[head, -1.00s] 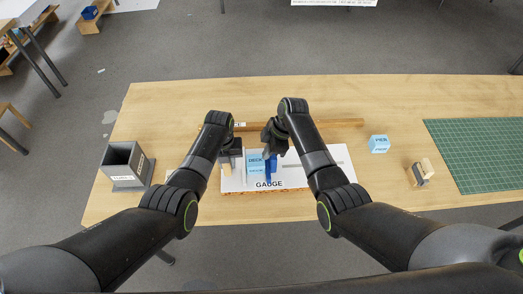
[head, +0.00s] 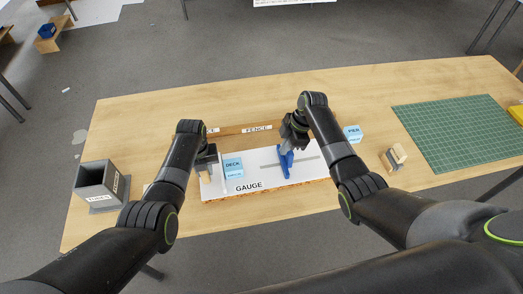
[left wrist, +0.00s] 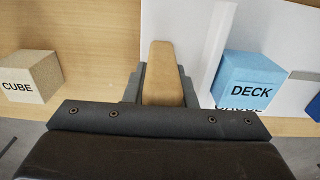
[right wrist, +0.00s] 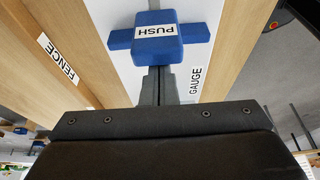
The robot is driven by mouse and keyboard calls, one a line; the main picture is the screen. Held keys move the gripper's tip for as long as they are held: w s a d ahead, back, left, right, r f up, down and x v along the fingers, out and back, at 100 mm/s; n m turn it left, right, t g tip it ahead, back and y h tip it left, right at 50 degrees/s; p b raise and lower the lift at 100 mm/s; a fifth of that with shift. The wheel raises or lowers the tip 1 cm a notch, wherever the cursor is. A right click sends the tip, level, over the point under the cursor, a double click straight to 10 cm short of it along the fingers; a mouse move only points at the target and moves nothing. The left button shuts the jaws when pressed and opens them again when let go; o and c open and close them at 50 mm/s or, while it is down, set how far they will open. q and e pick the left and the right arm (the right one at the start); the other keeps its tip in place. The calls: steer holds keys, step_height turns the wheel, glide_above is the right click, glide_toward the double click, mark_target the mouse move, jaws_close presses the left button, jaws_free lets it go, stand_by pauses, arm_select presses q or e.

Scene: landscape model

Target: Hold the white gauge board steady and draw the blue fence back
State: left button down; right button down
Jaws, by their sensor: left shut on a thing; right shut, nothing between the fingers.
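The white gauge board (head: 215,189) lies on the table, with a raised white strip (left wrist: 212,45) near its left end. My left gripper (head: 208,168) is shut on a tan wooden grip (left wrist: 162,75) at that end. The blue fence (head: 286,164) stands on the board, its top block marked PUSH (right wrist: 155,42). My right gripper (head: 291,147) is shut and empty, its tips at the fence's block; contact is unclear. The blue DECK block (head: 233,166) stands on the board between strip and fence, with a clear gap to the fence. It also shows in the left wrist view (left wrist: 247,82).
A wooden bar labelled FENCE (head: 230,138) lies behind the board. A grey box (head: 97,184) and a tan CUBE block (left wrist: 32,76) are left. The PIER block (head: 353,133), a small wooden piece (head: 393,158) and a green mat (head: 465,135) are right.

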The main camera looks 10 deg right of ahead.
steer(key=d, duration=0.7)
steer(key=shift+d, duration=0.35)
arm_select(q)
steer(key=shift+a, duration=0.15)
arm_select(e)
steer(key=shift+d+f, duration=0.1)
steer(key=shift+d, duration=0.3)
arm_select(q)
steer(key=shift+a, duration=0.1)
arm_select(e)
steer(key=shift+a, duration=0.45)
steer(key=a, duration=0.3)
steer(key=shift+a, duration=0.25)
arm_select(q)
steer(key=shift+d, duration=0.2)
arm_select(e)
steer(key=v, duration=1)
steer(key=shift+a, duration=0.25)
arm_select(q)
steer(key=c, duration=1.1)
jaws_free()
steer(key=shift+d, duration=0.1)
